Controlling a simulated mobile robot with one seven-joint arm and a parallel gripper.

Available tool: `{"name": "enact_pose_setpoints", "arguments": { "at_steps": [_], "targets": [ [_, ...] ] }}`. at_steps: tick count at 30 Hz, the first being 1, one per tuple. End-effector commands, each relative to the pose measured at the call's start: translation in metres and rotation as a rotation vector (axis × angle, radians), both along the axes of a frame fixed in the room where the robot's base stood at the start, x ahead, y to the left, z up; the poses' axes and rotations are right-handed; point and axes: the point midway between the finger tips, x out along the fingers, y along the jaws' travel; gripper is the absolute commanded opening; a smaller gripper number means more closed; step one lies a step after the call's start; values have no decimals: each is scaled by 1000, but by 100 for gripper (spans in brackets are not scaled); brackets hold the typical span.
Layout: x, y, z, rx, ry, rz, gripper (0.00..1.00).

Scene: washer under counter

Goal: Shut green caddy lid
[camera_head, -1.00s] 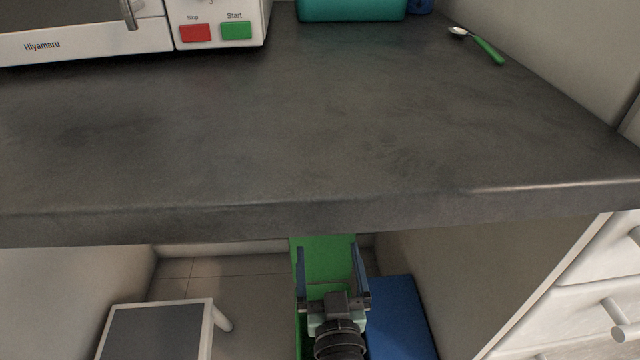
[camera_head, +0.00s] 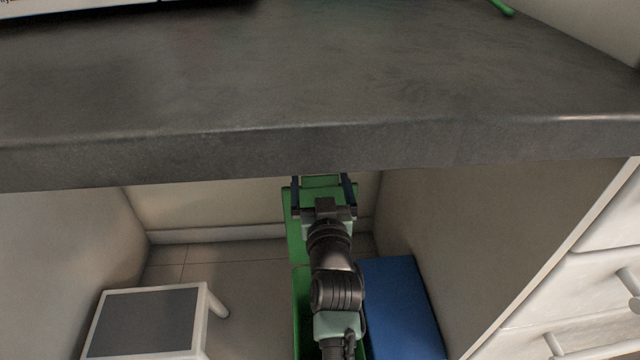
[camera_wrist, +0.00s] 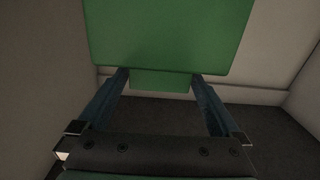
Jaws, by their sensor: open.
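The green caddy (camera_head: 298,310) stands on the floor under the counter, mostly hidden behind my arm. Its green lid (camera_head: 293,235) stands raised at the back, and its top edge reaches close to the counter's underside. My gripper (camera_head: 321,181) is open in front of the lid, its two fingers pointing away from me. In the wrist view the lid (camera_wrist: 170,35) fills the upper middle as a flat green panel. A smaller green piece (camera_wrist: 160,81) shows below it, between the fingers in the picture. I cannot tell whether the fingers touch the lid.
The grey countertop (camera_head: 320,90) overhangs close above my gripper. A blue box (camera_head: 402,300) stands right of the caddy. A white stool with a grey top (camera_head: 145,320) is at the left. Side walls bound the space. White drawers (camera_head: 600,290) are at the far right.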

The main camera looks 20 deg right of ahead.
Motion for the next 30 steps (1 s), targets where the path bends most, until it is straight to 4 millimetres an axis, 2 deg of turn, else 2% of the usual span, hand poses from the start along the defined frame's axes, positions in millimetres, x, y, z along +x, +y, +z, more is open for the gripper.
{"name": "enact_pose_setpoints", "arguments": {
  "at_steps": [11,27,30],
  "targets": [
    [4,-1,0,0,0,0,100],
    [4,-1,0,0,1,0,3],
    [4,-1,0,0,1,0,0]
  ]
}}
